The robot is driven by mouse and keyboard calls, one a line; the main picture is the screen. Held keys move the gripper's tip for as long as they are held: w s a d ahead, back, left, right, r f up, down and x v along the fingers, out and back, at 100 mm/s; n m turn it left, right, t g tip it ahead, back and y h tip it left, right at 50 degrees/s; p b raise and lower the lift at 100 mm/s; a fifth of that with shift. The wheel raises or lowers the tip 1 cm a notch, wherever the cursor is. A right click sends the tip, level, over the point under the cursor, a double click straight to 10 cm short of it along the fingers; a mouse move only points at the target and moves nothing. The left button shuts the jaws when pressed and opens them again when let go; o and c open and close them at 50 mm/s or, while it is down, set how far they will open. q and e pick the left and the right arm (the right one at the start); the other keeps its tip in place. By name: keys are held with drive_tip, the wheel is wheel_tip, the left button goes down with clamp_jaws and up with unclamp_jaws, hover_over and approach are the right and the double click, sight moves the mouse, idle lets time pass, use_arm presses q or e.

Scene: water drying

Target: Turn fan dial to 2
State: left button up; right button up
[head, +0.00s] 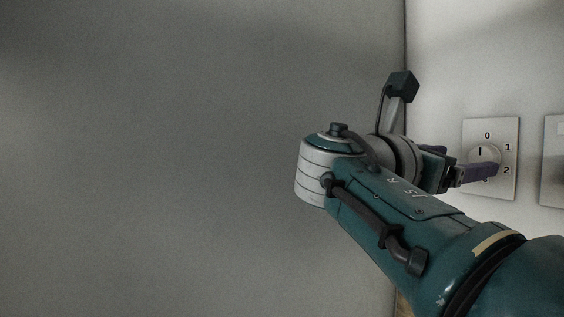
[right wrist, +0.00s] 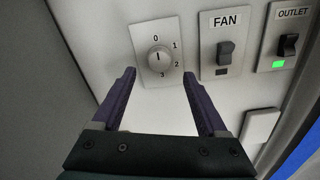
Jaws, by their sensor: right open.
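The fan dial (right wrist: 159,58) is a round grey knob on a white plate marked 0, 1, 2 and 3. In the right wrist view its pointer mark is toward the 0. In the head view the dial (head: 483,153) is partly covered by my right gripper (head: 482,172). In the right wrist view my right gripper (right wrist: 158,88) is open, its two purple fingers apart, one on each side below the knob. Nothing is between the fingers. My left gripper is not in view.
Right of the dial plate are a FAN switch (right wrist: 224,54) and an OUTLET switch (right wrist: 288,45) with a green light below it. A blank white plate (right wrist: 259,126) sits lower right. A grey wall (head: 180,150) fills the left of the head view.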

sight(480, 159)
drive_tip(key=b+x, duration=0.1)
drive_tip(key=x, duration=0.3)
drive_tip(key=shift+d+f, duration=0.1)
drive_tip(key=shift+w+d, duration=0.3)
drive_tip(key=shift+d, duration=0.15)
drive_tip(key=shift+c, duration=0.2)
clamp_jaws()
